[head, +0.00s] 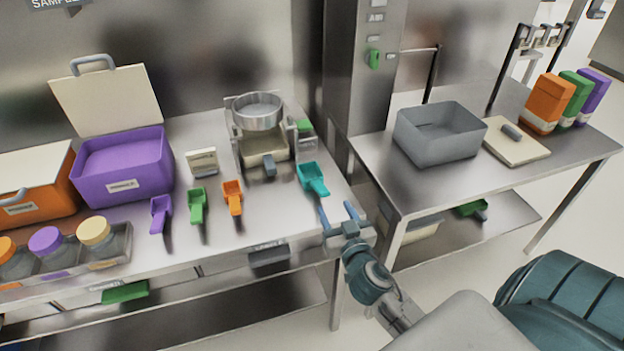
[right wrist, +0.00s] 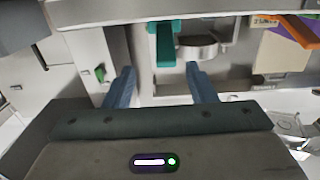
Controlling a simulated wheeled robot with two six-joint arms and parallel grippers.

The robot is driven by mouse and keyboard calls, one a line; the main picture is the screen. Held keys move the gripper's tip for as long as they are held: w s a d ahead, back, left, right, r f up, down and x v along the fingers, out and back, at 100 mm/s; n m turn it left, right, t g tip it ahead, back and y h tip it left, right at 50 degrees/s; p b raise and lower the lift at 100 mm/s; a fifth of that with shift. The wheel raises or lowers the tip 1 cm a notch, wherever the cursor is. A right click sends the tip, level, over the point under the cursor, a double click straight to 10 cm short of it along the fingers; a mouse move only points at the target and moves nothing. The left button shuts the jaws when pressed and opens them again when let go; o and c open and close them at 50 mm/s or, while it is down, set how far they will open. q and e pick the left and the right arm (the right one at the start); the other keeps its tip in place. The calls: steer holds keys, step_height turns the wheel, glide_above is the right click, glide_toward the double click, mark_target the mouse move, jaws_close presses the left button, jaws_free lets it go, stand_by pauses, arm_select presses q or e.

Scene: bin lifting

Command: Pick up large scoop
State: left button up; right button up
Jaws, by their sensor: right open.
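A teal scoop (head: 313,179), the largest-looking of the scoops, lies on the left steel table near its right end, its handle toward the front edge. An orange scoop (head: 233,197), a green scoop (head: 198,205) and a purple scoop (head: 160,214) lie in a row to its left. My right gripper (head: 337,211) is open and empty, just in front of the teal scoop's handle and apart from it. In the right wrist view the teal handle (right wrist: 166,45) shows beyond and between the two spread fingertips (right wrist: 160,68). My left gripper is not in view.
A scale with a metal bowl (head: 258,110) stands behind the teal scoop. A purple bin (head: 122,168) and lidded jars (head: 95,235) are farther left. A grey bin (head: 438,134) stands on the right table, beyond a gap and a steel column (head: 362,90).

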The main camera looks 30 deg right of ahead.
mark_target(319, 185)
steer(key=x, duration=0.1)
steer(key=p+x, duration=0.1)
steer(key=x, duration=0.1)
steer(key=p+x, duration=0.1)
steer(key=x, duration=0.1)
steer(key=shift+a+r, duration=0.15)
steer(key=shift+r, duration=0.1)
steer(key=shift+w+f, duration=0.15)
steer(key=shift+w, duration=0.45)
steer(key=shift+w+p, duration=0.4)
steer(key=shift+p, duration=0.05)
steer(key=p+x, duration=0.1)
steer(key=x, duration=0.2)
steer(key=shift+w+f, duration=0.35)
steer(key=shift+w, duration=0.2)
steer(key=shift+s, duration=0.1)
steer(key=shift+c, duration=0.2)
steer(key=c, duration=1)
